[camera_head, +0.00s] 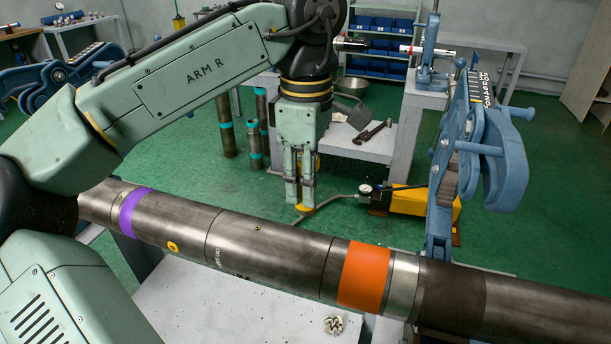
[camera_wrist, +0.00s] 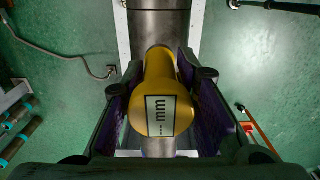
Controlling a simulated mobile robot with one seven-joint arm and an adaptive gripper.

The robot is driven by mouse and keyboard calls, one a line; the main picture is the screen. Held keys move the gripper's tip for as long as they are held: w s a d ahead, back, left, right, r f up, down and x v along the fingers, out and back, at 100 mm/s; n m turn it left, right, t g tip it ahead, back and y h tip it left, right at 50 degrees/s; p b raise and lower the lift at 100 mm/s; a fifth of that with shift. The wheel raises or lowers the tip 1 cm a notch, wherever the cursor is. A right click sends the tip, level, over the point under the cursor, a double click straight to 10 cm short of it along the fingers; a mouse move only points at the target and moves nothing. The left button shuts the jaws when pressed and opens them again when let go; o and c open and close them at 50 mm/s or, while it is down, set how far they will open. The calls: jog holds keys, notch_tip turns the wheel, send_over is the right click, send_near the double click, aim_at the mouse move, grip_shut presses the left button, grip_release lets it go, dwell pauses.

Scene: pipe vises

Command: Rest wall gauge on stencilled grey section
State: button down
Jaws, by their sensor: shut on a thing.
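My gripper (camera_head: 299,200) is shut on the yellow wall gauge (camera_wrist: 183,75), which has a white display reading "mm" in the wrist view. In the head view only a little of the gauge shows at the fingertips, just above the far edge of the pipe in the picture. In the wrist view the grey pipe (camera_wrist: 158,22) runs beneath the gauge; any gap between them cannot be told. The grey section with white stencilled letters (camera_head: 272,250) lies between the purple band (camera_head: 130,212) and the orange band (camera_head: 363,276).
A blue chain vise (camera_head: 467,150) stands at the pipe's right. Behind are a yellow pump (camera_head: 410,200) with a hose, a grey bench (camera_head: 362,146) with a wrench, and upright pipes (camera_head: 227,138).

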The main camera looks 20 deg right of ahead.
aim_at(306, 213)
notch_tip(306, 213, down, 5)
jog(key=b, duration=0.4)
jog(key=shift+f, duration=0.15)
jog(key=shift+f+b, duration=0.5)
jog(key=shift+f, duration=0.3)
jog(key=shift+p, duration=0.55)
jog(key=shift+f, duration=0.45)
dwell(2.1)
jog(key=shift+r, duration=0.1)
notch_tip(306, 213, up, 7)
jog(key=p, duration=0.6)
dwell(0.4)
